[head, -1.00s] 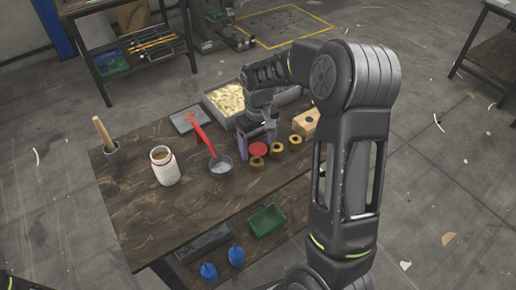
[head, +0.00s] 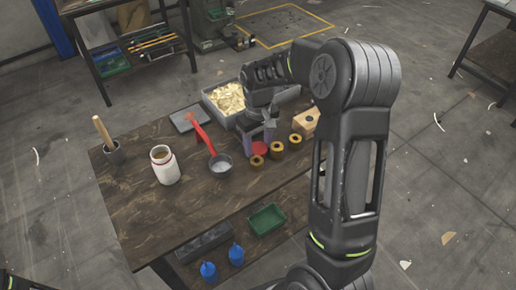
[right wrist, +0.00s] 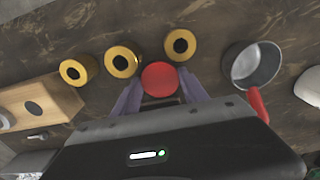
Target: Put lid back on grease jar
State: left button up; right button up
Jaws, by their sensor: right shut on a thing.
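The grease jar (head: 167,169) is white with a reddish band and stands upright and open on the left part of the wooden bench, brown inside. Its white side also shows at the right edge of the right wrist view (right wrist: 309,88). The round red lid (head: 260,148) is between the fingers of my right gripper (head: 257,136), which is shut on it. In the right wrist view the lid (right wrist: 159,78) sits between the purple fingertips. I cannot tell whether it is lifted off the bench. My left gripper is not in view.
Several brass rings (head: 277,149) stand close to the lid, beside a wooden block (head: 305,122). A small pan (head: 220,164) with a red handle lies between lid and jar. A grey tray (head: 214,110) is behind. The bench's (head: 150,215) front left is clear.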

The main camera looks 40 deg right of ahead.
aim_at(258, 148)
jog(key=c, duration=0.6)
jog(key=shift+c, duration=0.2)
notch_tip(258, 148, up, 10)
dwell(0.8)
